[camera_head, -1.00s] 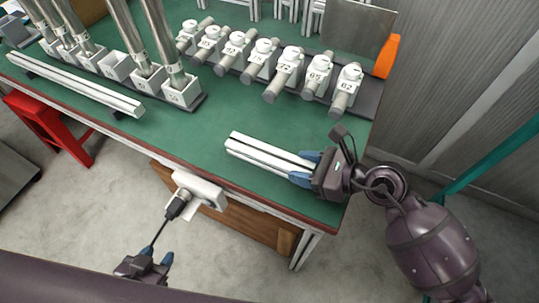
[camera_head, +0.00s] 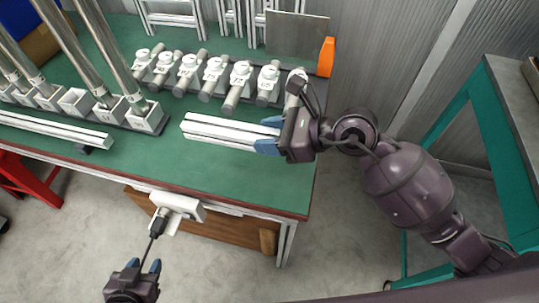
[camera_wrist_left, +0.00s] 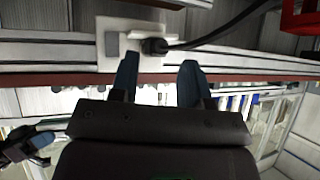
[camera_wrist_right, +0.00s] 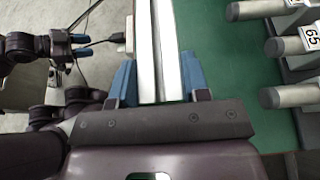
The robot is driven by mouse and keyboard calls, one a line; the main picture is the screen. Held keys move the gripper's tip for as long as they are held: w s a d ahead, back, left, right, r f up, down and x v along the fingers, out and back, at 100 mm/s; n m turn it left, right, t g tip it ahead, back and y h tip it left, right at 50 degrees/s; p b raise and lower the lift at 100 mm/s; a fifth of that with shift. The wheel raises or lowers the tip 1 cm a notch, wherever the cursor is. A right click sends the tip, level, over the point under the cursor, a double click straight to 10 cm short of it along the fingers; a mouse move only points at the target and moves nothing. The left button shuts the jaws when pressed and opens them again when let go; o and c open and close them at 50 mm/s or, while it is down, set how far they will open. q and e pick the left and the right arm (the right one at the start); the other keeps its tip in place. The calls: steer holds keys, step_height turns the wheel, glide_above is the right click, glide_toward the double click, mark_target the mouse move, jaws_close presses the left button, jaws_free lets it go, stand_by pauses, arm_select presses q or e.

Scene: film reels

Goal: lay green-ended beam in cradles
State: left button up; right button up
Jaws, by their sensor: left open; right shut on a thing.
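My right gripper (camera_head: 268,137) is shut on one end of a pale grooved beam (camera_head: 215,131), which points left over the green table. In the right wrist view the beam (camera_wrist_right: 158,45) runs away between the fingers (camera_wrist_right: 155,85). No green end shows on it; the gripped end is hidden. A second pale beam (camera_head: 45,128) lies at the table's left front, with a small dark support under its right end. I cannot clearly make out cradles. My left gripper (camera_head: 143,266) is open and empty in front of the table, also in the left wrist view (camera_wrist_left: 158,82).
White sockets (camera_head: 145,117) with tall metal tubes stand at left. A white box (camera_head: 178,206) with a plugged cable is on the table's front edge. The table's front middle is clear.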

step_height(320, 180, up, 7)
steer(key=shift+p, duration=0.75)
steer(key=shift+r, duration=0.6)
steer(key=shift+w+d+t, duration=0.1)
steer(key=shift+w+t, duration=0.1)
steer(key=shift+t, duration=0.1)
steer(key=s+d+m+t+h+p, duration=0.3)
steer(key=d+m+t+h, duration=0.3)
steer(key=d, duration=1.2)
steer(key=m+t, duration=0.1)
steer(key=m, duration=0.1)
steer(key=shift+r+m, duration=0.3)
steer(key=shift+r, duration=0.05)
